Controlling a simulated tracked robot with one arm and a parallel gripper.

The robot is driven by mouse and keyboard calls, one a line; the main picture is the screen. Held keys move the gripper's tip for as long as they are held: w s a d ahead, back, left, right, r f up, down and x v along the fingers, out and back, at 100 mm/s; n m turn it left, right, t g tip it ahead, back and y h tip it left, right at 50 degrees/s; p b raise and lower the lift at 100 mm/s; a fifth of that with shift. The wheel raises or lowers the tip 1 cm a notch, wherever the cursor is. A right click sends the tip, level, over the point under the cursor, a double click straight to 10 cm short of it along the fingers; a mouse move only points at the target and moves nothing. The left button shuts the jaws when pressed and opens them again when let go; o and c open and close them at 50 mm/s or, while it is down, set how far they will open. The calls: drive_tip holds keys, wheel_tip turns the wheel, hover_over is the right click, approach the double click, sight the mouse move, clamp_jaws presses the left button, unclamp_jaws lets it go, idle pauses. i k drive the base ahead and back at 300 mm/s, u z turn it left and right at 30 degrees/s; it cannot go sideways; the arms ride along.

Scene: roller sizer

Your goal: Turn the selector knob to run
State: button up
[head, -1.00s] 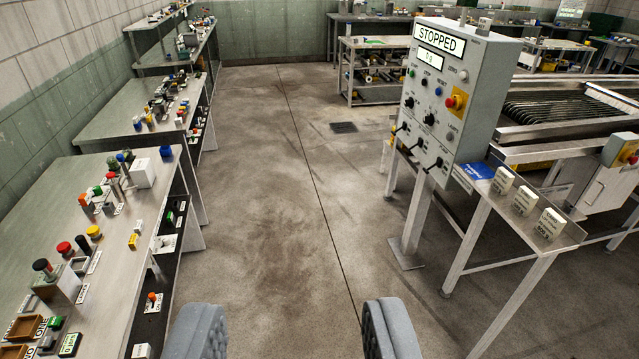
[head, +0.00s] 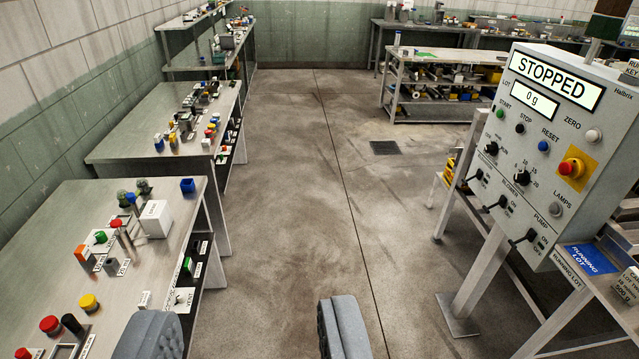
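The selector knob (head: 491,149) is a small black knob below the START button on the left side of the grey control panel (head: 600,140). Small labels stand around it, one reading RUN at its right; which mark it points to is too small to tell. The panel's display (head: 555,79) reads STOPPED. My gripper (head: 247,330) is at the bottom of the view, its two grey padded fingers wide apart with only floor between them. It is open, empty, and well to the left of the panel, touching nothing.
A second black knob (head: 522,178) with a number scale, black switches and a red emergency button (head: 569,168) share the panel. A shelf with a blue RUNNING LOT card (head: 592,259) juts out at right. A bench (head: 50,215) stands at left. The floor between is clear.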

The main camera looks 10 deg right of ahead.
sight(491, 149)
drive_tip(key=i, duration=1.25)
drive_tip(key=z, duration=0.45)
drive_tip(key=i, duration=1.95)
drive_tip(key=z, duration=0.35)
